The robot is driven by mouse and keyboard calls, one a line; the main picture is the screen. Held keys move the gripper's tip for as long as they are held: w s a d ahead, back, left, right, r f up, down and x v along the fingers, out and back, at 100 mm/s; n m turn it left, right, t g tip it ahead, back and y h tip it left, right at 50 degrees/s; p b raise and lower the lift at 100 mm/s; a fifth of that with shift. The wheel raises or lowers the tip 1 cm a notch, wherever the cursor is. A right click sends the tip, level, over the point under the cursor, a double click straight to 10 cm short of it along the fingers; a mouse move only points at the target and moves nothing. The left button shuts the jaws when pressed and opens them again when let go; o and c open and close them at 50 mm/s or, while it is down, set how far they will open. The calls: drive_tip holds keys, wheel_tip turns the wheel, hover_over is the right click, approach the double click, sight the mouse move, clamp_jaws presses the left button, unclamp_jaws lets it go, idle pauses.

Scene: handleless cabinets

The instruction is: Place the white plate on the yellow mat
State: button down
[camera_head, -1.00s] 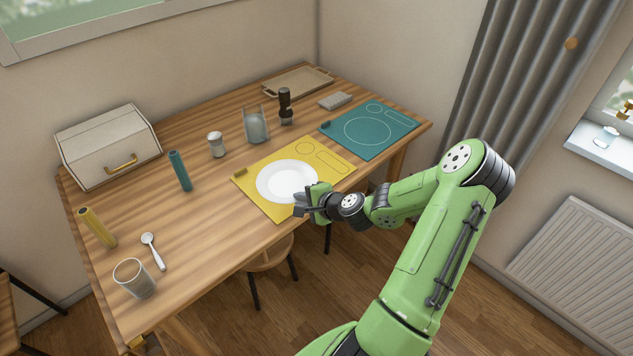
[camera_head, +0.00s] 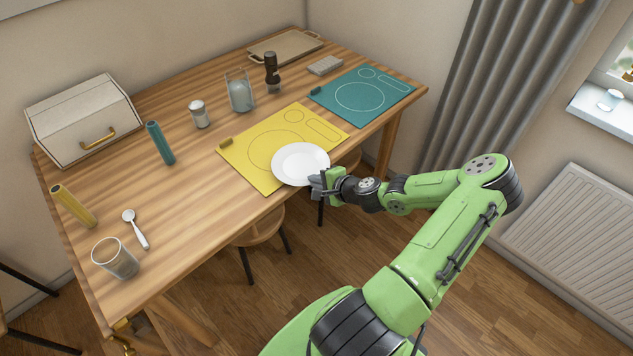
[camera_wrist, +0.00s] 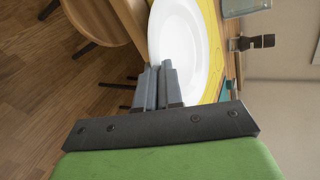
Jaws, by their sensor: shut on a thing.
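The white plate (camera_head: 299,163) is over the front right edge of the yellow mat (camera_head: 237,165), partly past the mat's near edge. My gripper (camera_head: 318,182) is shut on the plate's near rim. In the wrist view the plate (camera_wrist: 183,38) lies beyond the grey fingers (camera_wrist: 158,84), which pinch its edge. The mat (camera_wrist: 212,42) shows behind the plate there. The mat's printed large circle is mostly bare, left of the plate in the head view. I cannot tell whether the plate touches the mat or is held slightly above it.
A teal mat (camera_head: 362,94) lies bare to the right. A glass holder (camera_head: 240,92), dark grinder (camera_head: 272,70) and white-bodied shaker (camera_head: 200,115) stand behind the yellow mat. A stool (camera_head: 262,228) is under the table's front edge.

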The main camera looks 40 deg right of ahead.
drive_tip(key=c, duration=1.7)
unclamp_jaws()
drive_tip(key=shift+f, duration=0.1)
drive_tip(key=o, duration=0.4)
